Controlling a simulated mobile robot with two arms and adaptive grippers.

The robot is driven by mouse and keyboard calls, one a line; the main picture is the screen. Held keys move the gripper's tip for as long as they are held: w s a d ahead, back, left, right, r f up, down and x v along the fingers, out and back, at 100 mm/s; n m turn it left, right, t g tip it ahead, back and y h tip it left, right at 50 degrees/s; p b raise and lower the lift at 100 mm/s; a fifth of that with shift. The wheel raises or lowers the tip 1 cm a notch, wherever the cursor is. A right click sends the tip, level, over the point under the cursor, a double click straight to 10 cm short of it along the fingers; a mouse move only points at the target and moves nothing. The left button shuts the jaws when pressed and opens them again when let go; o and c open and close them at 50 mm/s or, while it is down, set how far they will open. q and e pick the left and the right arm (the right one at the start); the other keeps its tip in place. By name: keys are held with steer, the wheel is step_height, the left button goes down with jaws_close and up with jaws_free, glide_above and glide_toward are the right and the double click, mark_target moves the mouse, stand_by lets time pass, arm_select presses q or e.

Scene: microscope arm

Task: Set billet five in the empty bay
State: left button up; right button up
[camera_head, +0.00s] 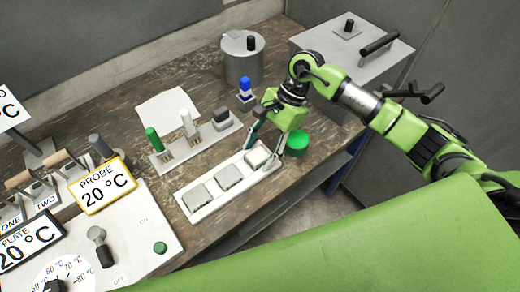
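A long pale tray (214,207) lies on the wooden bench and carries a row of square pieces. A grey square billet (197,197) is at its near left end and another grey one (229,177) is in the middle. A lighter square piece (258,157) is at the far right end. My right gripper (263,149) points down over that end, its fingers apart on either side of the lighter piece. Whether they touch it is too small to tell. I can read no number on any billet. My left gripper is not in view.
A rack (196,146) with a green peg, a white peg and a dark-topped block stands behind the tray. A blue-topped item (245,91) and a green round lid (297,141) are near my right gripper. A control panel (140,235) is at left, a steel box (320,48) at back right.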

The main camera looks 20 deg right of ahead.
mark_target(256, 156)
steer(key=shift+r+p, duration=0.3)
steer(key=shift+p, duration=0.05)
steer(key=shift+r+p, duration=0.65)
steer(key=shift+p, duration=0.3)
steer(key=shift+w+d+r+b, duration=0.35)
steer(key=shift+d+r+b, duration=0.25)
steer(key=shift+b, duration=0.4)
steer(key=b+v, duration=0.2)
steer(key=v, duration=0.7)
steer(key=shift+r+b, duration=0.3)
steer(key=shift+r, duration=0.1)
steer(key=shift+d, duration=0.1)
